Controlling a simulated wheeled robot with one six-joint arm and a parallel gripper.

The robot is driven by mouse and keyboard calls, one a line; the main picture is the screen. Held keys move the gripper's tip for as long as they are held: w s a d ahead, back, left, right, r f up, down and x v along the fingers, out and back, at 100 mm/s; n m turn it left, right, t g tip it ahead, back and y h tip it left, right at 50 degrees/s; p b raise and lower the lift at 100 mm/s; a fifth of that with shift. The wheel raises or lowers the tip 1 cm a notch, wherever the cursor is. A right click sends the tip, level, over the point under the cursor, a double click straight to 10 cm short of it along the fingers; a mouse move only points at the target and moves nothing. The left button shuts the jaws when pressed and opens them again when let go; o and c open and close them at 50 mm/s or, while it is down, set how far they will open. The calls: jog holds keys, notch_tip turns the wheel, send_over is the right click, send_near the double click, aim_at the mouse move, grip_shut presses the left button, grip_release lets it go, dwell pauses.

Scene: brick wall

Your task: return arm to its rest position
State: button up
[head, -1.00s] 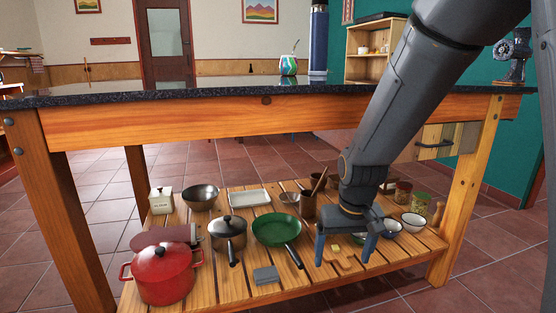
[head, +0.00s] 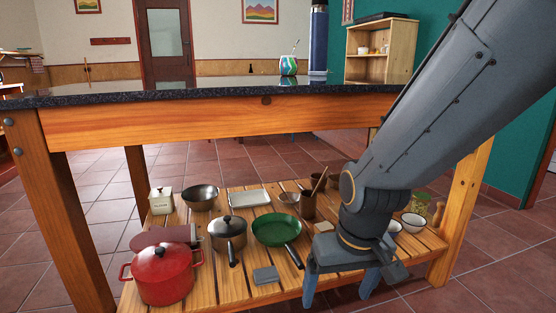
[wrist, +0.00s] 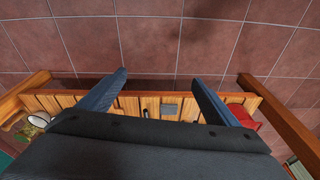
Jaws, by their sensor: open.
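My gripper (head: 338,290) is in front of the right part of the low slatted shelf (head: 208,292) in the head view, with its two fingers pointing down. The fingers are spread apart and nothing is between them. In the wrist view my gripper (wrist: 161,80) also shows open, its fingertips over the tiled floor just past the shelf's front edge. My arm comes down from the upper right and hides part of the shelf, its right-hand items and part of the counter.
The shelf holds a red pot (head: 163,274), a saucepan (head: 228,232), a green pan (head: 277,230), a grey block (head: 265,275) and white bowls (head: 413,222). The dark countertop (head: 190,90) is above. Tiled floor (wrist: 150,35) in front is clear.

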jog(key=s+a+r+n+g+y+p, duration=0.15)
jog(key=s+a+r+n, duration=0.35)
jog(key=s+a, duration=0.7)
jog(key=d+r+m+h+p, duration=0.1)
jog(key=d+r+m+p, duration=0.2)
jog(key=d+r+p, duration=0.7)
jog(key=d+r+m+h+p, duration=0.1)
jog(key=d+r+m+p, duration=0.2)
jog(key=d+r+p, duration=0.6)
notch_tip(320, 180, up, 7)
jog(key=p, duration=1.3)
jog(key=shift+s+d+m, duration=0.15)
jog(key=shift+d+m, duration=0.25)
